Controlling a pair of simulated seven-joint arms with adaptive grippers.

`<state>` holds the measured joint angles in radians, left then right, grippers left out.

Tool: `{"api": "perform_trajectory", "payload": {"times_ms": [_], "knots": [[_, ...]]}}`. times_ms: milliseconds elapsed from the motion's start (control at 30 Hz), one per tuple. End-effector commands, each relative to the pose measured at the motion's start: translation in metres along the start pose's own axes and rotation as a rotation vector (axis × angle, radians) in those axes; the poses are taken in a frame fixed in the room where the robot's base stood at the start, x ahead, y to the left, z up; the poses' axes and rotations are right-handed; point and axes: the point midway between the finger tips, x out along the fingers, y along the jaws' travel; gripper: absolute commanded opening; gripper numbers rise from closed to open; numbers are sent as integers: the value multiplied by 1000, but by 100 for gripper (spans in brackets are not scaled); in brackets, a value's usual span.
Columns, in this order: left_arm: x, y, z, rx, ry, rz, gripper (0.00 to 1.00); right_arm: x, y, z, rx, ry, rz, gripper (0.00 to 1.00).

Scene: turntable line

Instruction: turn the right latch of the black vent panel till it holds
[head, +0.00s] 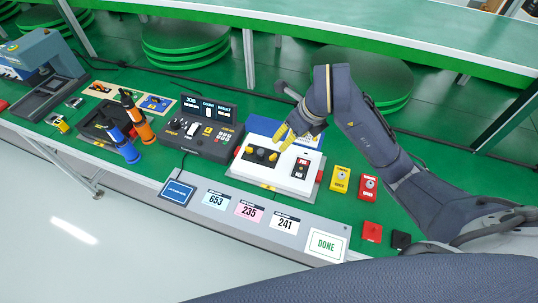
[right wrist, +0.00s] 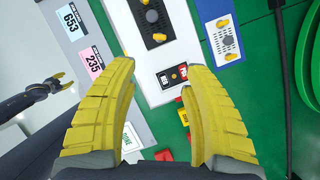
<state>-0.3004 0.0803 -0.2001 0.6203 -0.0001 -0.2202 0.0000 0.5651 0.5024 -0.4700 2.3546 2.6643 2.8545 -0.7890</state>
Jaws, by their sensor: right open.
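The black vent panel (head: 261,154) is set in a white housing on the bench, with a yellow latch at each end and a round vent between. Its right latch (head: 273,156) shows in the right wrist view (right wrist: 158,37), lying roughly across the panel. The other latch is at that view's top edge, partly cut off. My right gripper (head: 285,138) is open and empty above the housing; its fingertips (right wrist: 158,68) appear apart from the latch. My left gripper (right wrist: 61,82) shows only in the right wrist view, away from the panel, its fingers apart.
A small black-and-red switch plate (head: 301,167) sits right of the panel. A white plate with yellow latches (right wrist: 228,40) lies behind it. Yellow and red boxes (head: 340,179) stand to the right, a black control console (head: 210,135) to the left. Number cards (head: 249,210) line the front.

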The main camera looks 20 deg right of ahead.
Motion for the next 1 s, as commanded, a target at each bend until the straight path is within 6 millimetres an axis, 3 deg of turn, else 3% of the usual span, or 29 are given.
{"api": "perform_trajectory", "payload": {"times_ms": [567, 1000], "knots": [[0, 0, -1, -1, 1, 0, 49, 66, 3, -1, 4, 4, 9, 49], [0, 0, -1, -1, 1, 0, 49, 130, 2, -1, 3, 5, 6, 49]]}}
